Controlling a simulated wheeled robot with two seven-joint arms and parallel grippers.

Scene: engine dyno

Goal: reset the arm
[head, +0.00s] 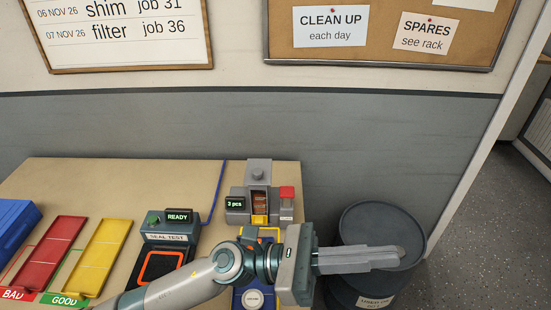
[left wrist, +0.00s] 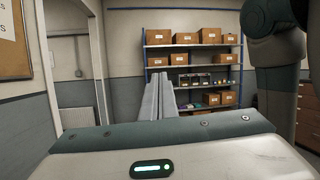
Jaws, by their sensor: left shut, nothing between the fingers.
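My left arm (head: 190,285) reaches in from the bottom of the head view and stretches to the right across the bench's front right part. My left gripper (head: 400,253) is shut and empty, its fingers together and pointing right, in front of the dark drum's top in the picture. In the left wrist view the shut fingers (left wrist: 160,100) point toward a shelf rack across the room. My right gripper is not in view.
The bench (head: 120,180) holds a red tray (head: 50,252), a yellow tray (head: 100,256), a seal tester (head: 168,238) reading READY and a dispenser (head: 258,200) reading 3 pcs. A dark drum (head: 380,220) stands right of the bench. The shelf rack (left wrist: 195,68) holds boxes.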

